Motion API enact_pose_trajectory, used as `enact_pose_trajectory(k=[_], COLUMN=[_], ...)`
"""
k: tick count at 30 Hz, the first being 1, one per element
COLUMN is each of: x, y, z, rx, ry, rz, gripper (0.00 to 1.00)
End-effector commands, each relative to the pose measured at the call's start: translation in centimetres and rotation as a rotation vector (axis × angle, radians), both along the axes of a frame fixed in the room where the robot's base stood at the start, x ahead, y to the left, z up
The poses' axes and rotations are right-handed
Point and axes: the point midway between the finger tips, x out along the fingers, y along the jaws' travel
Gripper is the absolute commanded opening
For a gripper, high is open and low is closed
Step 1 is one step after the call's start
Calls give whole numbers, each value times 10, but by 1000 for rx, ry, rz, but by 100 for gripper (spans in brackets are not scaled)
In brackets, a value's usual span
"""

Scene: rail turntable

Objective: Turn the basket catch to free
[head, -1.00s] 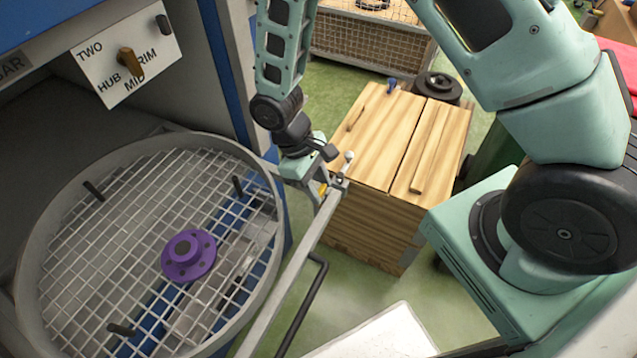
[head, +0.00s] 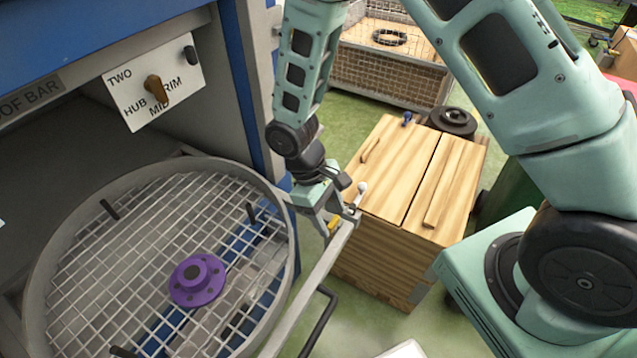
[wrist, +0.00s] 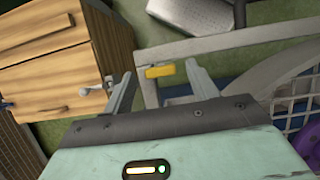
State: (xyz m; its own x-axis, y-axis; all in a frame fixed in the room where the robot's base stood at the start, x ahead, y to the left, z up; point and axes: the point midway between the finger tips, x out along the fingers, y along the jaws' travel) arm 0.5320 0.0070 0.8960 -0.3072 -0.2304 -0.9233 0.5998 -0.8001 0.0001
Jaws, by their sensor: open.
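The round wire-mesh basket (head: 185,170) stands at the left in the head view, with a purple flanged part (head: 198,280) on its mesh. A grey frame bar (head: 310,290) runs along its right side to a corner. At that corner is a small lever with a pale ball knob (head: 362,187), also in the wrist view (wrist: 84,91). A yellow piece (wrist: 160,71) sits on the bar there. I cannot tell which part is the catch. My gripper (head: 333,222) is open at the corner, its fingers either side of the yellow piece in the wrist view (wrist: 160,80).
A wooden cabinet (head: 385,245) stands just beyond the corner. A selector plate (head: 155,85) with a brown knob is on the machine above the basket. A black bent handle (head: 318,325) hangs beside the bar. A wire-sided crate (head: 385,80) stands farther back on green floor.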

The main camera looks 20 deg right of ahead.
Motion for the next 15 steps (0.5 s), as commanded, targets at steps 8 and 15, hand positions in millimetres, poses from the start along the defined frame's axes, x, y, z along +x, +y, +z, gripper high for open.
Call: enact_pose_trajectory(k=[8, 15], x=[20, 36], y=[14, 27], z=[53, 104], rx=[4, 5], ry=[-8, -8], rz=[1, 0], gripper=[58, 58])
